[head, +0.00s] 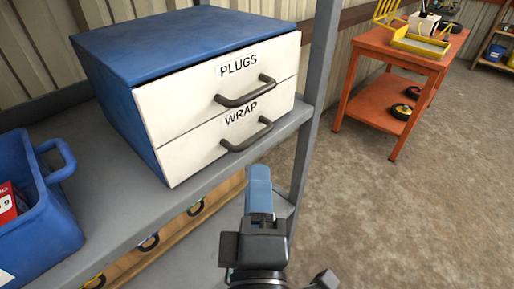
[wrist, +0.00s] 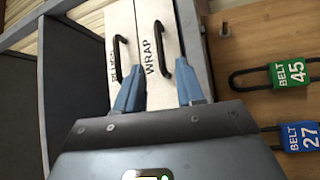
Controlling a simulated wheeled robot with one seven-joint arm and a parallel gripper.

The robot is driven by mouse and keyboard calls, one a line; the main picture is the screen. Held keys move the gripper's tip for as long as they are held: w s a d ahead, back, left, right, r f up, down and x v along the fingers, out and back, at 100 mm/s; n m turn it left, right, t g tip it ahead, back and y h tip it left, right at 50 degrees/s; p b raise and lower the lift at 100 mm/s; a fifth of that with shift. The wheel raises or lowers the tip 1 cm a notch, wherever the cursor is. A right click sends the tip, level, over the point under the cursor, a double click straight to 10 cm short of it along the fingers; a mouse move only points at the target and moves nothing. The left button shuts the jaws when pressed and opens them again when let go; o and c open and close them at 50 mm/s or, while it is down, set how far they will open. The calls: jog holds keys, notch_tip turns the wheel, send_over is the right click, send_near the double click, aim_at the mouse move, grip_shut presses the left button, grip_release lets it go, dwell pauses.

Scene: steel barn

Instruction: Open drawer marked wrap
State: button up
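The drawer marked WRAP (head: 215,139) is the lower white front of a blue cabinet (head: 170,42) on a grey shelf. It looks closed, with a dark bar handle (head: 247,135) across it. The drawer marked PLUGS (head: 190,97) is above it and also looks closed. My gripper (head: 259,182) is in front of and below the WRAP handle in the head view. In the wrist view its two blue fingers (wrist: 158,85) are apart with nothing between them. The WRAP handle (wrist: 161,47) lies ahead, between the finger lines, and appears untouched.
A blue bin (head: 40,215) stands left of the cabinet. A grey shelf post (head: 316,85) rises just right of it. Tags marked BELT 45 (wrist: 289,73) and BELT 27 (wrist: 300,136) show on a wooden board. An orange cart (head: 400,65) stands back right; floor between is clear.

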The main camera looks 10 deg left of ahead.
jog(key=w, duration=0.2)
jog(key=w+p, duration=0.1)
jog(key=w, duration=0.2)
jog(key=w+a+r+p, duration=0.1)
jog(key=w, duration=0.1)
jog(key=shift+w, duration=0.3)
jog(key=shift+d, duration=0.1)
grip_shut()
dwell(0.3)
